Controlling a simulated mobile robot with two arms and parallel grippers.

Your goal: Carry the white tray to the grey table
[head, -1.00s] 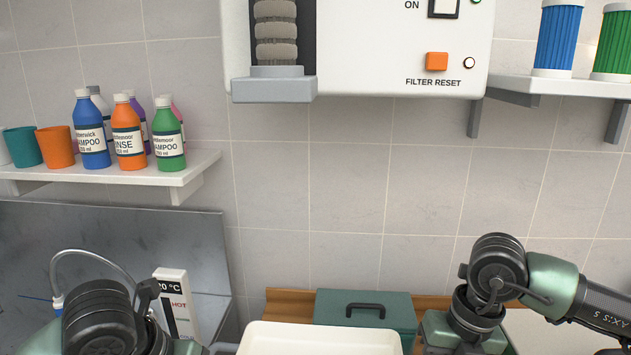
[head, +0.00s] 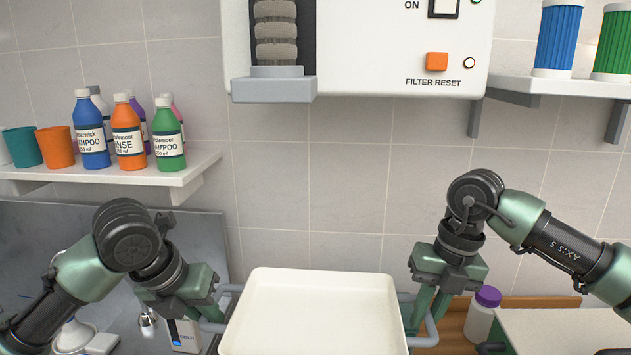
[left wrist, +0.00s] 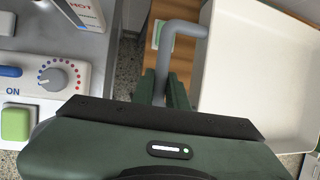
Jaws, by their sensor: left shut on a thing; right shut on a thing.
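The white tray (head: 313,310) is held up in front of me in the head view, its floor bare where it shows. It has a grey bar handle at each side. My left gripper (head: 222,310) is shut on the tray's left handle. In the left wrist view my left gripper (left wrist: 167,95) closes on the grey handle, with the white tray (left wrist: 262,75) to its right. My right gripper (head: 420,318) is shut on the tray's right handle. The tray's near edge is cut off by the frame. I cannot make out the grey table.
A wooden surface (head: 455,325) lies behind the tray, with a purple-capped bottle (head: 481,312) at right. A metal basin (head: 35,225) is at left. A shelf with bottles (head: 190,172) and a white filter unit (head: 400,50) are on the wall.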

